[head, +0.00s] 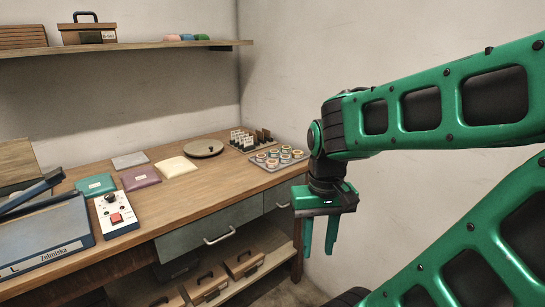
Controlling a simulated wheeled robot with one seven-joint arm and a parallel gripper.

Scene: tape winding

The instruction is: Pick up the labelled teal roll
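I cannot single out a labelled teal roll; no label is readable at this size. Several small round rolls (285,153) with tan rings lie in a grey tray (262,165) at the right end of the workbench. My gripper (319,238) points down off the bench's right front edge, to the right of and nearer than the tray. Its two green fingers are apart with nothing between them.
Upright cards (248,138) and a round tan disc (203,148) are near the tray. Teal (96,185), purple (140,178) and cream (176,167) packets lie left, behind a control box (116,215) and a blue machine (42,245). A shelf (140,48) hangs above.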

